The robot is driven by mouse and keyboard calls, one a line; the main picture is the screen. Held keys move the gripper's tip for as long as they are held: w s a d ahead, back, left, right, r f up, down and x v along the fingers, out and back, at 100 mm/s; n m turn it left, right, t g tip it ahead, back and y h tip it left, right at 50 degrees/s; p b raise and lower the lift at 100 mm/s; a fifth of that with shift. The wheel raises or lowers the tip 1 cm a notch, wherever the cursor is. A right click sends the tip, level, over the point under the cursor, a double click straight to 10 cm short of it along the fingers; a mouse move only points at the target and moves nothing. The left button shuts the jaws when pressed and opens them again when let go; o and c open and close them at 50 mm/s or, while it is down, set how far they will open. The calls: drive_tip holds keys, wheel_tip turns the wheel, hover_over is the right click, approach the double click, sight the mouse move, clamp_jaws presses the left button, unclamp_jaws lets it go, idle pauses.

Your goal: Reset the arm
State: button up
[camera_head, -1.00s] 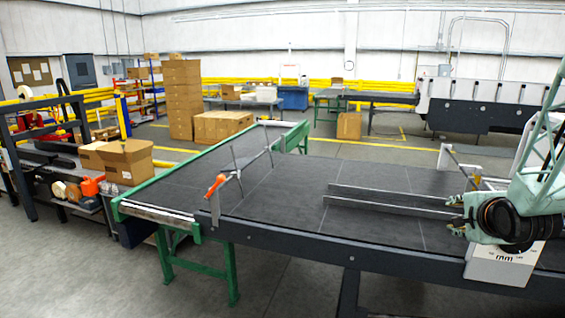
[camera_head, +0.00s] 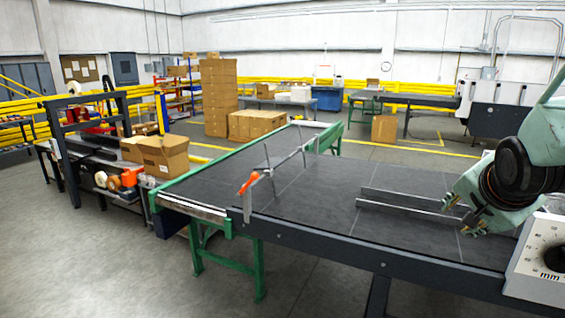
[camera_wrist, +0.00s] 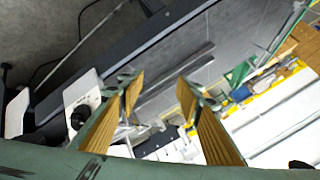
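My gripper (camera_head: 462,213) is at the right of the head view, on the pale green end of my arm. It is above the dark conveyor belt (camera_head: 320,205), by the right ends of two thin metal guide bars (camera_head: 405,201). In the wrist view, my gripper (camera_wrist: 158,88) shows two fingers with tan ribbed pads, spread apart. Nothing is between them. The guide bars also show beyond the fingers in the wrist view (camera_wrist: 175,78).
A white box with a dial (camera_head: 543,250) stands on the near rail, close to my arm. An orange handle (camera_head: 248,184) rises at the belt's near edge. Cartons (camera_head: 165,156) stand at the left. Grey floor (camera_head: 110,260) is open at the front left.

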drive_tip(key=s+a+r+n+g+y, duration=0.1)
drive_tip(key=s+a+r+n, duration=0.15)
drive_tip(key=s+a, duration=0.4)
drive_tip(key=s+a+r+n+g+y, duration=0.1)
drive_tip(key=s+a+n, duration=0.3)
drive_tip(key=s+a, duration=0.25)
drive_tip(key=s+a+n+g, duration=0.1)
drive_tip(key=s+a+n, duration=0.2)
drive_tip(key=s+a, duration=0.3)
drive_tip(key=s+a+n+g+y, duration=0.1)
drive_tip(key=s+a+n, duration=0.2)
drive_tip(key=s, duration=1.1)
drive_tip(key=a, duration=0.2)
drive_tip(key=shift+s+a+r+n+g+y+b, duration=0.15)
drive_tip(key=shift+s+a+n+g+y+b, duration=0.15)
drive_tip(key=shift+a+n+g, duration=0.1)
drive_tip(key=shift+d, duration=0.1)
drive_tip(key=shift+r, duration=0.1)
wheel_tip(320, 180, up, 5)
drive_tip(key=p, duration=0.5)
idle(0.7)
wheel_tip(320, 180, down, 18)
drive_tip(key=b, duration=1.8)
drive_tip(key=shift+f, duration=0.25)
